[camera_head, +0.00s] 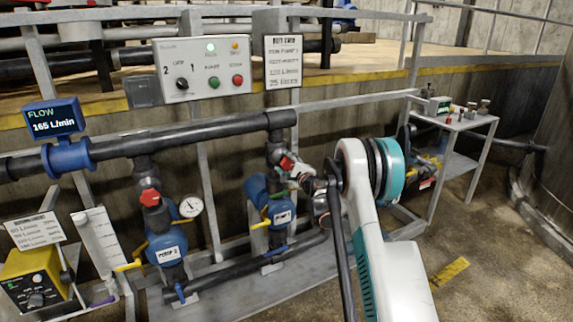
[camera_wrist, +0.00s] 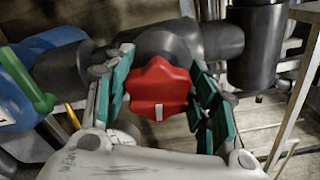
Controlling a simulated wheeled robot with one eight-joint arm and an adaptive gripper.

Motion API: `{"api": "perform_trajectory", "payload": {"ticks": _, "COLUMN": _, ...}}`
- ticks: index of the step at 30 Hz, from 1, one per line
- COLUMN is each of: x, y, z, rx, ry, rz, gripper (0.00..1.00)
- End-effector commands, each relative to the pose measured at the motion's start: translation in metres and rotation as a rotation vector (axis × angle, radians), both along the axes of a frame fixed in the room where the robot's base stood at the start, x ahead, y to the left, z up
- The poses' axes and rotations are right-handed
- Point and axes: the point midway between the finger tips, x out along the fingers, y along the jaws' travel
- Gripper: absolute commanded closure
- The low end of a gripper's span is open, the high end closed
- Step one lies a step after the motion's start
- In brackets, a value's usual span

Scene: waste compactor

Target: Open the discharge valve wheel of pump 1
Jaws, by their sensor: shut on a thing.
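The red discharge valve wheel of pump 1 (camera_head: 286,163) sits on the dark vertical pipe above the blue pump 1 (camera_head: 258,188). In the wrist view the red wheel (camera_wrist: 160,92) is lobed, with a short white mark on its face near the lower edge. My gripper (camera_head: 299,172) is at the wheel from the right. The flow display (camera_head: 54,119) reads 165 L/min. My arm hides part of the area right of pump 1.
Pump 2 (camera_head: 166,248) with its own red wheel (camera_head: 150,197) stands to the left, beside a round gauge (camera_head: 190,207). A control panel (camera_head: 203,68) and a sign (camera_head: 283,61) are above. A grey side table (camera_head: 462,120) stands at right. The floor at lower right is clear.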

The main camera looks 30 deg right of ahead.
Motion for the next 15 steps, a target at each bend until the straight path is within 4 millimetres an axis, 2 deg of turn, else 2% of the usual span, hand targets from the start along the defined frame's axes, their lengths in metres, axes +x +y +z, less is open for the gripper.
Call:
{"api": "perform_trajectory", "payload": {"ticks": 6, "x": -0.0005, "y": 0.0004, "z": -0.0022, "rx": -0.123, "ry": -0.003, "rz": 0.000, "gripper": 0.72}}
{"api": "perform_trajectory", "payload": {"ticks": 15, "x": -0.0005, "y": 0.0003, "z": -0.0025, "rx": -0.200, "ry": -0.006, "rz": 0.000, "gripper": 0.72}}
